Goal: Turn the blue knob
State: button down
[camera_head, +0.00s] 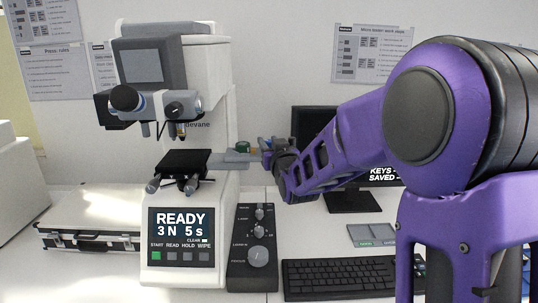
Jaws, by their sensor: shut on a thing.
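A white hardness tester (222,110) stands at the left with a black stage (185,163) and a lit READY panel (181,222). My gripper (266,148) reaches in from the right and is at the right side of the tester, at about stage height. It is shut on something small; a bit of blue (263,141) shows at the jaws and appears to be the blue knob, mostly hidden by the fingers. A small green part (243,147) shows just left of the jaws, above a grey plate (229,161).
A black control box (256,255) with several grey knobs stands below my gripper. A keyboard (338,275), a monitor (314,122) and a grey tray (369,233) are to the right. A silver case (92,222) lies at the left.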

jog(key=m+h, duration=0.1)
jog(key=m+h+b, duration=0.1)
jog(key=h, duration=0.1)
jog(key=shift+a+t, duration=0.2)
jog(key=shift+t, duration=0.1)
jog(key=m+h+p, duration=0.1)
jog(key=m+h, duration=0.1)
jog(key=h, duration=0.1)
jog(key=shift+r, duration=0.2)
jog(key=m+g+h+p, duration=0.1)
jog(key=m+h+p, duration=0.2)
jog(key=h+p, duration=0.1)
jog(key=shift+r+h, duration=0.1)
jog(key=shift+h, duration=0.5)
jog(key=shift+d+f+m+g+h+p, duration=0.1)
jog(key=shift+m+g+h+p, duration=0.6)
jog(key=shift+m+g+h, duration=0.4)
jog(key=shift+d+f+m+g+h+p, duration=0.1)
jog(key=shift+m+g+h+p, duration=0.7)
jog(key=shift+h, duration=0.6)
